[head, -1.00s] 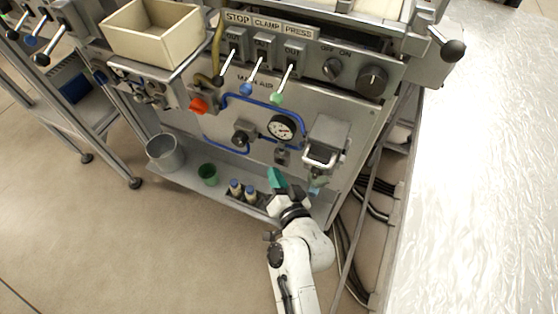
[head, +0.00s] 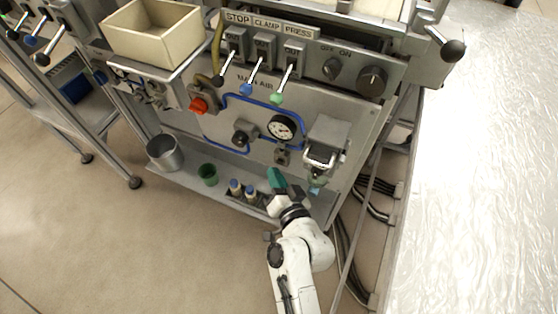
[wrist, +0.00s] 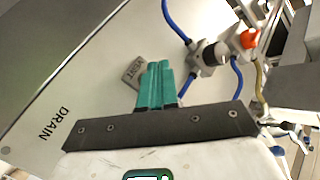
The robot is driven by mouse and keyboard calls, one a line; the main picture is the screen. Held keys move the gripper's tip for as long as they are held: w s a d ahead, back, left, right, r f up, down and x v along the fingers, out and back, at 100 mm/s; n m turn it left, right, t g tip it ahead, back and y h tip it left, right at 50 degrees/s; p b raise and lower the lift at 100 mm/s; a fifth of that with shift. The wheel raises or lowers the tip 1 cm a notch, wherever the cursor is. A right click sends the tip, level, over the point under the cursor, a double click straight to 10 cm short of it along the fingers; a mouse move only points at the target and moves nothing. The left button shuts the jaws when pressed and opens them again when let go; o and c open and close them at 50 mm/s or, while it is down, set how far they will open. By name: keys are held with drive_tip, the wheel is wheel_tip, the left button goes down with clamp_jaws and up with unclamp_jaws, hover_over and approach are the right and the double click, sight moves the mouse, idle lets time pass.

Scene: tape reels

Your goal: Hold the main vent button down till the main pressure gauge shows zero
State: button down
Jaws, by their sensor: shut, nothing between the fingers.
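The main pressure gauge (head: 282,127) is a round dial with a black rim on the grey panel. Its needle is too small to read. A small block (head: 282,156) sits just under the gauge and seems to be the vent button's mount. My gripper (head: 277,179) is shut and empty, its teal fingers just below that block. In the wrist view the teal fingers (wrist: 156,85) point at the panel beside a grey VENT label (wrist: 134,73). The button itself is not visible there, perhaps hidden by the fingers; I cannot tell whether they touch it.
A red knob (head: 198,105) and a dark valve (head: 242,135) sit left of the gauge on the blue pipe. A filter unit (head: 327,137) stands close on the right. A green cup (head: 208,174) and small bottles (head: 243,190) stand on the shelf below.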

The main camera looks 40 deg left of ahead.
drive_tip(key=shift+w, duration=0.1)
drive_tip(key=shift+w+a+b, duration=0.1)
drive_tip(key=shift+w+b, duration=0.2)
drive_tip(key=shift+b, duration=0.05)
drive_tip(key=shift+w, duration=0.4)
idle(2.1)
drive_tip(key=shift+s, duration=0.1)
idle(2.9)
drive_tip(key=shift+s, duration=0.75)
drive_tip(key=shift+s+d+p, duration=0.25)
drive_tip(key=shift+s+p, duration=0.2)
drive_tip(key=shift+s, duration=0.35)
drive_tip(key=shift+s+d+p, duration=0.2)
drive_tip(key=shift+s+p, duration=0.25)
drive_tip(key=shift+s, duration=0.35)
drive_tip(key=shift+s+d+p, duration=0.25)
drive_tip(key=shift+s+p, duration=0.2)
drive_tip(key=shift+s, duration=0.35)
